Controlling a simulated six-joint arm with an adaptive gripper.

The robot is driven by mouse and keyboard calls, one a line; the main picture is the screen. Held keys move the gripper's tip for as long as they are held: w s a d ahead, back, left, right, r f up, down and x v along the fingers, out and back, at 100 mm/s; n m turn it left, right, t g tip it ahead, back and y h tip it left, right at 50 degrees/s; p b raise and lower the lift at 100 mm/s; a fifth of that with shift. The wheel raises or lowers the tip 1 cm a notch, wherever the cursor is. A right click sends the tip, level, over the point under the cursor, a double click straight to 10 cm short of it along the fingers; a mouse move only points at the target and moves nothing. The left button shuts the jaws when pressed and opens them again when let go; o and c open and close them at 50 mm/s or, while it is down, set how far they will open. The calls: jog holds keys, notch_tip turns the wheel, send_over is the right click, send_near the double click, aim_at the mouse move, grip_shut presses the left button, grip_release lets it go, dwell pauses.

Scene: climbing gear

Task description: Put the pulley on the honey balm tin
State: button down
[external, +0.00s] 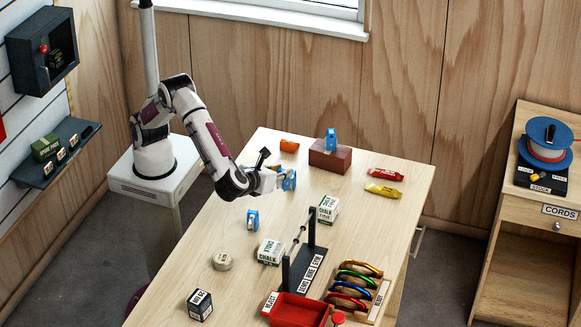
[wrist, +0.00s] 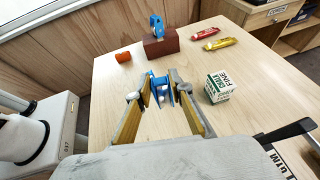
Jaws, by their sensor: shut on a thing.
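My gripper (external: 277,181) is over the far left part of the table, shut on a blue pulley (external: 289,181). In the wrist view the pulley (wrist: 159,90) sits between the two fingers of my gripper (wrist: 161,92). I cannot tell whether it touches the table. A second blue pulley (external: 252,219) stands on the table nearer the front, and a third blue one (external: 330,139) stands on a brown block (external: 326,158). A round beige tin (external: 222,260), apparently the balm tin, lies flat at the front left with a bare top; its label is not readable.
Two chalk boxes (external: 328,208) (external: 270,252) and a black stand with a bar (external: 303,262) are right of the tin. A dark cube (external: 199,304), red tray (external: 300,311) and rack of carabiners (external: 356,285) lie in front. An orange item (external: 289,146) lies at the back.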

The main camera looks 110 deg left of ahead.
jog(key=shift+d, duration=0.1)
jog(key=s+d+r+m+t+h, duration=0.1)
jog(key=s+d+r+m+t, duration=0.15)
jog(key=d, duration=0.45)
jog(key=s+d+r+m+t+h, duration=0.1)
jog(key=s+d+m+t, duration=0.15)
jog(key=d, duration=0.55)
jog(key=m+t+h, duration=0.5)
jog(key=m+h, duration=0.1)
send_over(218, 258)
notch_tip(218, 258, down, 6)
jog(key=shift+f, duration=0.15)
jog(key=shift+f, duration=1.85)
jog(key=shift+f, duration=0.15)
